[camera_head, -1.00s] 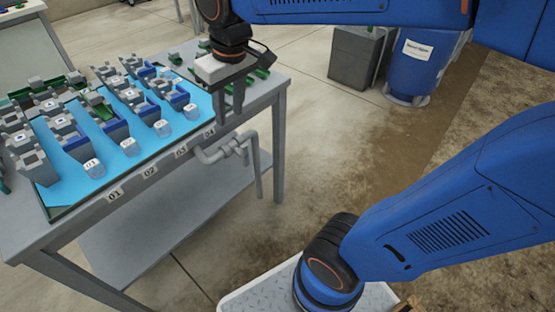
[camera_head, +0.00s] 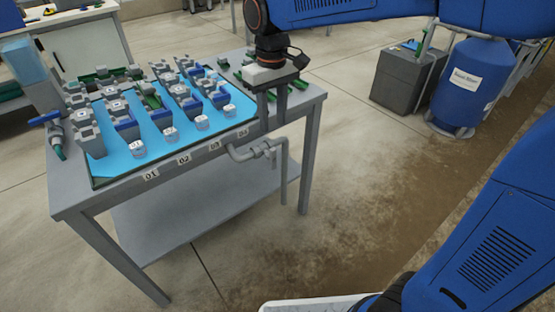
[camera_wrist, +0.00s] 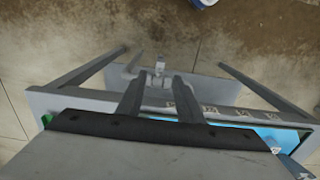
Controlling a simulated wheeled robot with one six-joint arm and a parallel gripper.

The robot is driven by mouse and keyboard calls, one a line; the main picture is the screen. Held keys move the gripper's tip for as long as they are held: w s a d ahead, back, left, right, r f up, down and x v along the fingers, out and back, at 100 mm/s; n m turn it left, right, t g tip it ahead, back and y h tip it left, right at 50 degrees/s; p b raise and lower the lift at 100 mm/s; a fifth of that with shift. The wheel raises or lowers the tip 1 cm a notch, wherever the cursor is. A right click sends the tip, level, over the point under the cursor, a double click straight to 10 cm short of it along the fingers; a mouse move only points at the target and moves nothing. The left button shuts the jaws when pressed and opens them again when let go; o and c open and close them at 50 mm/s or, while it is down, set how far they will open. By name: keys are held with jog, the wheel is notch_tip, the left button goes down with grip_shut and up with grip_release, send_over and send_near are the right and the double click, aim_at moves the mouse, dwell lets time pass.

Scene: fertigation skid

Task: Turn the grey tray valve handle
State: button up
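The grey tray valve handle (camera_head: 263,150) sits on a grey pipe that hangs below the front edge of the table, near the right corner. In the wrist view the valve (camera_wrist: 158,68) shows between and just beyond the fingertips. My gripper (camera_head: 272,126) points down at the table's front edge, above the valve and apart from it in the head view. In the wrist view my gripper (camera_wrist: 159,80) is open, with two dark fingers spread and nothing between them. The exact gap between fingertips and handle is hard to tell.
The grey table (camera_head: 95,215) carries a blue tray (camera_head: 105,178) with several grey valve blocks and numbered labels along its front. A blue-handled valve (camera_head: 46,119) is at the table's left end. A grey bin (camera_head: 400,82) and blue barrel (camera_head: 464,85) stand behind right. Floor right of the table is open.

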aim_at(273, 168)
notch_tip(273, 168, down, 15)
jog(key=shift+f, duration=0.1)
dwell(0.4)
jog(key=shift+c, duration=0.6)
grip_shut()
